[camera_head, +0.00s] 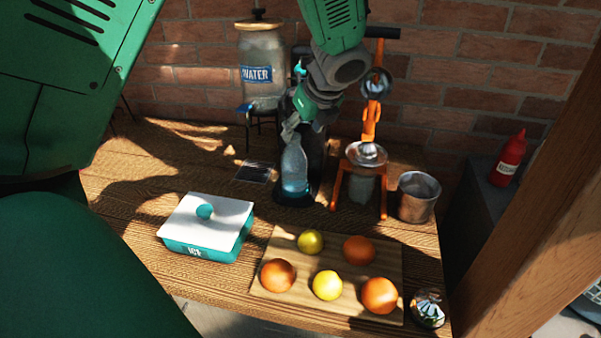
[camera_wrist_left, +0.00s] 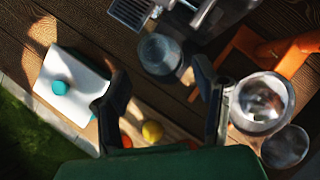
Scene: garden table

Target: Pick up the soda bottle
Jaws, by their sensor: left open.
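The clear soda bottle (camera_head: 294,166) stands upright at the dark soda machine (camera_head: 318,150) near the back of the table. My left gripper (camera_head: 292,128) is just above the bottle's top in the head view; I cannot tell whether they touch. In the left wrist view the two fingers of my left gripper (camera_wrist_left: 160,95) are spread apart with nothing held between them. A round, clear shape, probably the bottle (camera_wrist_left: 160,54), lies beyond the fingertips there. My right gripper is not in view.
An orange juicer (camera_head: 369,130) and a metal bucket (camera_head: 418,196) stand right of the bottle. A water jar (camera_head: 262,72) is behind left. An ice box (camera_head: 207,226) and a cutting board (camera_head: 327,255) with several fruits are in front. The table's left part is clear.

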